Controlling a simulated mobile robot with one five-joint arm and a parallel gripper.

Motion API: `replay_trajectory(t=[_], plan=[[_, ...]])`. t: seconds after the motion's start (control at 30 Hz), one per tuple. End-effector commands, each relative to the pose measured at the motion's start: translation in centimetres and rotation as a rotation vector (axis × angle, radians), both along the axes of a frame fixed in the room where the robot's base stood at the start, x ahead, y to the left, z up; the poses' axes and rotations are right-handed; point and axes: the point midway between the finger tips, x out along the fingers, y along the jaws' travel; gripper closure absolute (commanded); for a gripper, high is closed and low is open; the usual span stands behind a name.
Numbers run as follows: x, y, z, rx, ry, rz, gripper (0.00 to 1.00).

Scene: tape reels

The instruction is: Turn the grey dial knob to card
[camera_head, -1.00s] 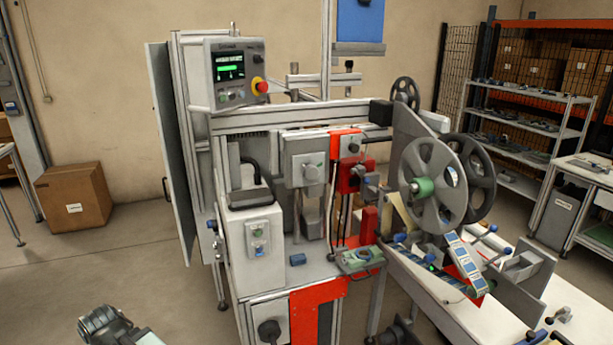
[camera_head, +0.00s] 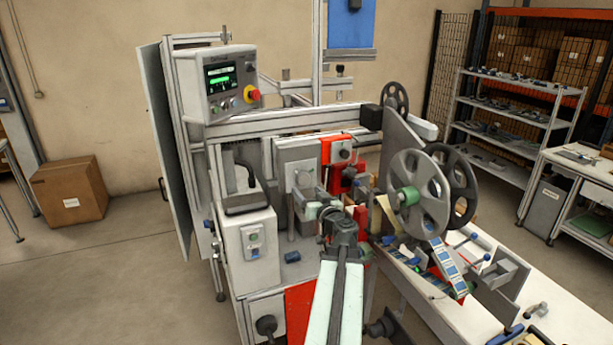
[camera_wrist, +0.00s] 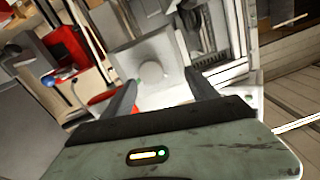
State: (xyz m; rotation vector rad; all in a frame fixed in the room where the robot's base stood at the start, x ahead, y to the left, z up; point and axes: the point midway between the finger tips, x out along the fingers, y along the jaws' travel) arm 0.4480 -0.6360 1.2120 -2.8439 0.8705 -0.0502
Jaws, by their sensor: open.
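A pale grey square unit (camera_head: 293,158) is mounted on the front of the machine. My gripper (camera_wrist: 162,86) is open, with one dark finger on either side of the knob in that view. The knob appears ahead of the fingertips; I cannot tell whether they touch it. In the head view my gripper (camera_head: 303,196) is in front of the unit and largely hides the knob. Any markings around the knob are not readable.
A red bracket (camera_head: 345,178) is just right of the unit. Tape reels (camera_head: 418,180) stand further right, over a white bench. A white box (camera_head: 250,245) with a small switch plate is at left. The control panel (camera_head: 218,80) has a red button.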

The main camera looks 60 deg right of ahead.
Motion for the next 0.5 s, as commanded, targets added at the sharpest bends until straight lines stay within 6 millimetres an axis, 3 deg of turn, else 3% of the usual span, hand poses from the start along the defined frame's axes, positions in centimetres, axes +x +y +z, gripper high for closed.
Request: replay_trajectory(t=[0.07,0.17,0.37,0.5], plan=[[-1.5,-1.1,0.5,-0.009,-0.011,-0.036,0.32],[-1.8,-1.4,0.6,-0.013,-0.014,-0.045,0.32],[-0.7,-2.2,0.5,-0.012,-0.013,-0.043,0.32],[1.2,-3.7,0.5,-0.012,-0.013,-0.04,0.32]])
